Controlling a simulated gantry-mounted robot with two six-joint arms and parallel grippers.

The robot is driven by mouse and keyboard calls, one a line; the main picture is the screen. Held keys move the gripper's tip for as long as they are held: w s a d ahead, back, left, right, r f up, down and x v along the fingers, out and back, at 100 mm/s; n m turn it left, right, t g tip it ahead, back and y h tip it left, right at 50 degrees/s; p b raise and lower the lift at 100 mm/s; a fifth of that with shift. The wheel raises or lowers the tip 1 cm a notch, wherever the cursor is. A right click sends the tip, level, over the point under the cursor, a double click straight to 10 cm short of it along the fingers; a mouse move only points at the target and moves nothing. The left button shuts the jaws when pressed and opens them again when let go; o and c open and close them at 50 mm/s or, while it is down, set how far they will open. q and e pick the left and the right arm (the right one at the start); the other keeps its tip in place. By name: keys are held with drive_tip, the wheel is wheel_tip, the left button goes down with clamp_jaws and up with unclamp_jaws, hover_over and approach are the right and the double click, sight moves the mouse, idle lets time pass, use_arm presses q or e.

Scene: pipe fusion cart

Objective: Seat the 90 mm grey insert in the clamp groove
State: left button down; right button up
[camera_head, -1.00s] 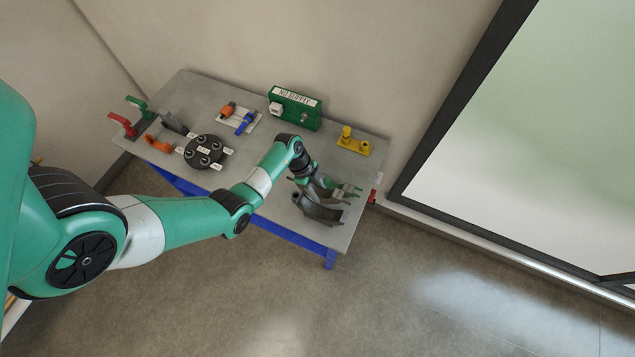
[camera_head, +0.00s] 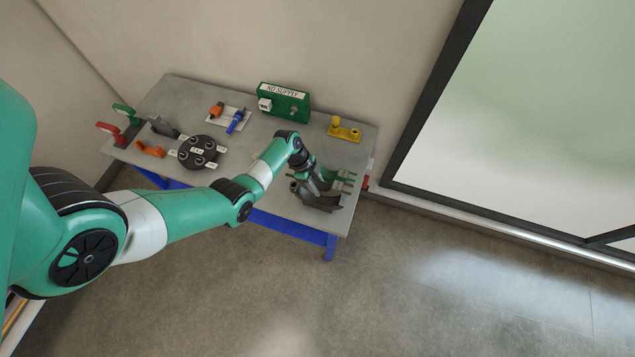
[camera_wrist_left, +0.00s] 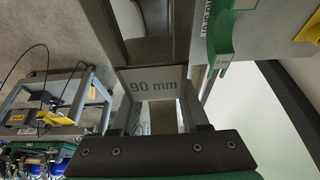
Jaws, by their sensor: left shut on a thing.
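The grey insert (camera_wrist_left: 155,83), marked "90 mm", is between the fingers of my left gripper (camera_wrist_left: 157,118) in the left wrist view. The gripper is shut on it. In the head view my left gripper (camera_head: 312,178) points down over the dark curved clamp (camera_head: 318,201) at the table's right front. The insert cannot be made out there. In the wrist view dark grey metal (camera_wrist_left: 150,50) lies just beyond the insert's label. I cannot tell whether the insert touches the groove. My right gripper is not in view.
Green parts (camera_head: 343,174) stand beside the clamp. A black round plate (camera_head: 190,151), an orange part (camera_head: 150,149) and red and green handles are at left. Bare tabletop (camera_head: 265,207) lies left of the clamp.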

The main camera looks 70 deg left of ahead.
use_arm(q)
drive_tip(key=shift+f+b, duration=1.35)
drive_tip(key=shift+f, duration=0.8)
drive_tip(key=shift+p, duration=0.45)
drive_tip(key=shift+f+b, duration=1.6)
drive_tip(key=shift+f, duration=0.25)
drive_tip(key=shift+c, duration=1.6)
unclamp_jaws()
drive_tip(key=shift+r, duration=0.1)
